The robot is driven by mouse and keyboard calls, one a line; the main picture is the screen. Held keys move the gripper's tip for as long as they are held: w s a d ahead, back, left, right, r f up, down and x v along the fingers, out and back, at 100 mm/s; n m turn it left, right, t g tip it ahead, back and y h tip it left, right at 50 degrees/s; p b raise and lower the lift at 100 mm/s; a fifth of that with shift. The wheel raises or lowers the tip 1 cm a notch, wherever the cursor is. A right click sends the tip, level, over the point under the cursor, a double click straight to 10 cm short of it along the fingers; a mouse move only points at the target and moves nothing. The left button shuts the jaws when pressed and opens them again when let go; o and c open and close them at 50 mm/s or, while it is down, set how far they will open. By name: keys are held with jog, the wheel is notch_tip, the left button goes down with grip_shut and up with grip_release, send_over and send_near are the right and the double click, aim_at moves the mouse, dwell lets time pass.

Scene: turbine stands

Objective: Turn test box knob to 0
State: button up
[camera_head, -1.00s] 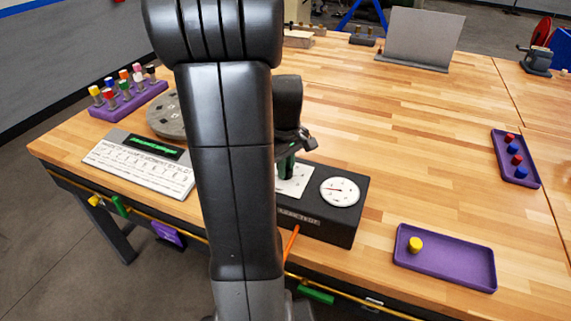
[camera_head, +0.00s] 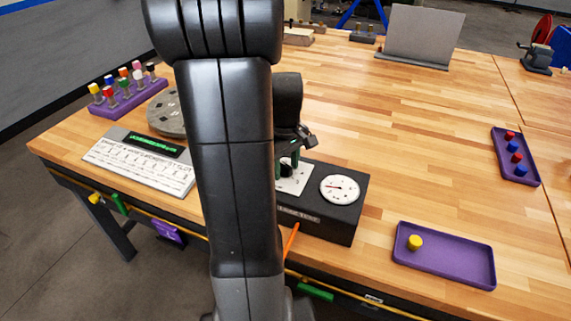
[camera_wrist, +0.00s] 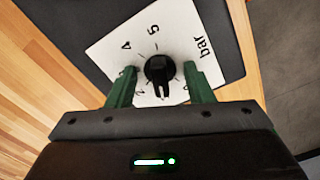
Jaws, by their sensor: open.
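The black test box (camera_head: 335,228) stands near the table's front edge, partly hidden behind my arm in the head view. It bears a round white gauge (camera_head: 340,189) and a white dial plate (camera_head: 296,178). The black knob (camera_wrist: 160,70) sits on the dial plate (camera_wrist: 120,33), with the marks 4, 5 and "bar" readable around it in the wrist view. My gripper (camera_wrist: 160,83) is open, with one green finger on each side of the knob and a gap between. In the head view my gripper (camera_head: 287,165) is over the dial plate. The knob's exact setting is unclear.
The middle of the table is clear.

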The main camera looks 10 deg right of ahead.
aim_at(286, 165)
jog(key=shift+r+p, duration=2.1)
jog(key=shift+r, duration=0.5)
jog(key=shift+f, duration=0.1)
